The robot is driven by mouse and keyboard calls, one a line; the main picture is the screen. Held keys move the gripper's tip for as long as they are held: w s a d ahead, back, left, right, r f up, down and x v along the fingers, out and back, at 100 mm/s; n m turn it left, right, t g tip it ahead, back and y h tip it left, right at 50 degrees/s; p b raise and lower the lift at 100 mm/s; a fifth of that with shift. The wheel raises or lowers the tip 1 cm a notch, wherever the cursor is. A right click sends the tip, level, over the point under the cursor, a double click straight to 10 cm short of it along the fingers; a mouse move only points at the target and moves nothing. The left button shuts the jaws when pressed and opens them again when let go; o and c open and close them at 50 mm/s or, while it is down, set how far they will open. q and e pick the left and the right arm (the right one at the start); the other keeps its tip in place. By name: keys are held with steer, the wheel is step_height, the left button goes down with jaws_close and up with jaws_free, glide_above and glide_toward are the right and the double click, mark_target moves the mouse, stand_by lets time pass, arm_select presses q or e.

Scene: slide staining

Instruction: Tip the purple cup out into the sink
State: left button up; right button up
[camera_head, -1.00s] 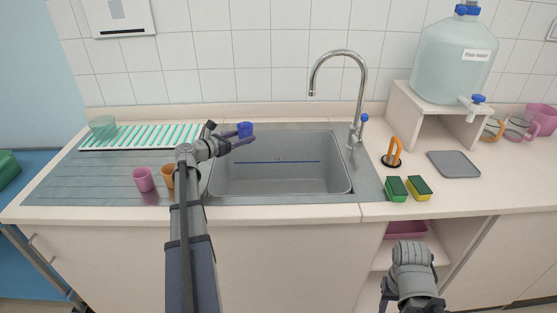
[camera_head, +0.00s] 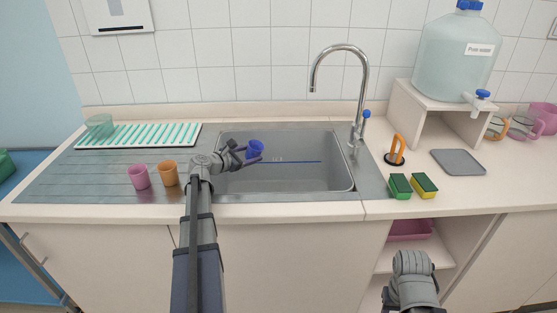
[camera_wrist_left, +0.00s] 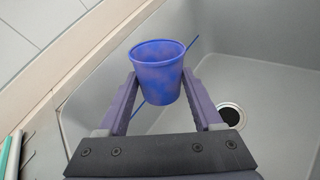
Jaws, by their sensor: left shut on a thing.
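The purple cup (camera_head: 255,147), blue-violet in the picture, is held between the fingers of my left gripper (camera_head: 253,154). It hangs over the left back part of the grey sink (camera_head: 305,180), close to upright. In the left wrist view the cup (camera_wrist_left: 157,80) sits between both fingertips (camera_wrist_left: 160,88), its rim facing up toward the camera. I cannot tell what is inside it. The sink's drain (camera_wrist_left: 231,115) shows right of the cup there. My right arm is at the bottom right of the head view, and its fingers are not clearly seen.
A pink cup (camera_head: 139,177) and an orange cup (camera_head: 169,173) stand on the drainboard left of the sink. The tap (camera_head: 362,85) rises behind the sink's right side. Green (camera_head: 400,186) and yellow-green (camera_head: 424,185) sponges lie right of it.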

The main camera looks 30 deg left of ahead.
mark_target(258, 153)
arm_select(q)
steer(key=shift+d+r+m+p, duration=0.3)
steer(key=shift+d+r+p, duration=0.1)
steer(key=shift+r, duration=0.15)
steer(key=shift+w+d+r+m+g+y+p, duration=0.15)
steer(key=shift+d+r+m+y+p, duration=0.15)
steer(key=shift+d+m+p, duration=0.2)
steer(key=shift+w+d+r+m+g+y+p, duration=0.15)
steer(key=shift+d+m+y+p, duration=0.2)
steer(key=shift+p, duration=0.2)
steer(key=shift+d+r+m+g+y+p, duration=0.2)
steer(key=shift+r+m+g+y+p, duration=0.15)
steer(key=shift+m+y+p, duration=0.35)
arm_select(e)
steer(key=shift+r, duration=2.7)
arm_select(q)
steer(key=shift+r, duration=0.1)
arm_select(e)
steer(key=shift+r, duration=0.1)
arm_select(q)
steer(key=shift+r+m+y+p, duration=0.35)
steer(key=shift+m+p, duration=0.3)
steer(key=shift+p, duration=0.1)
arm_select(e)
steer(key=shift+r, duration=0.5)
